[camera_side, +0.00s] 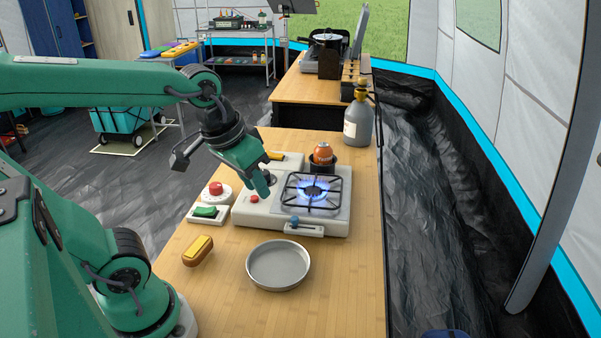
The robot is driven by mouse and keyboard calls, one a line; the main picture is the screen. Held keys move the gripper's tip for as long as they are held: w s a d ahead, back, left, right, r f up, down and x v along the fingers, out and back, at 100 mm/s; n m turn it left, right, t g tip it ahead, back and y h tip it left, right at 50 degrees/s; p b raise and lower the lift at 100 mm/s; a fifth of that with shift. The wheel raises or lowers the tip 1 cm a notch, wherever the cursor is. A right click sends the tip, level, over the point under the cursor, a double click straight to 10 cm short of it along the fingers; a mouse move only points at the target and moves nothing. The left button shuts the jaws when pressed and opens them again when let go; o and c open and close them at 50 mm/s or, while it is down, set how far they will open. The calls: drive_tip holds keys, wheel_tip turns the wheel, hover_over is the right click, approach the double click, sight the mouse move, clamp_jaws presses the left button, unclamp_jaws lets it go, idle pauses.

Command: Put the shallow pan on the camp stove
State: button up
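The shallow pan (279,265) is a round grey metal pan lying flat on the wooden table, in front of the camp stove. The camp stove (262,214) is a pale unit with a black grate (330,207) on its right part. A blue flame (312,189) burns under the grate, and nothing stands on it. My green gripper (263,187) points down over the left part of the stove, behind the pan and apart from it. Its fingers overlap in this view, so I cannot tell whether they are open or shut. I see nothing held in it.
A red button (216,190), a green switch (206,212) and a yellow-topped sponge-like block (198,250) lie left of the stove. The wooden table (340,290) is bare around the pan.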

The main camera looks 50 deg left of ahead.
drive_tip(key=shift+o, duration=0.2)
drive_tip(key=shift+s+a+m+t, duration=0.15)
drive_tip(key=shift+s+m+t, duration=0.2)
drive_tip(key=shift+s, duration=0.3)
drive_tip(key=shift+s+a+m+t, duration=0.1)
drive_tip(key=shift+s+m+t, duration=0.25)
drive_tip(key=shift+s, duration=0.3)
drive_tip(key=shift+w, duration=0.15)
drive_tip(key=w+d+f+n+g, duration=0.4)
drive_tip(key=w+f+n+g, duration=0.5)
drive_tip(key=w+f, duration=0.5)
drive_tip(key=shift+w+d+f+n, duration=0.15)
drive_tip(key=shift+w+f+n, duration=0.35)
drive_tip(key=shift+f, duration=0.7)
drive_tip(key=shift+s, duration=0.1)
drive_tip(key=shift+x, duration=1.3)
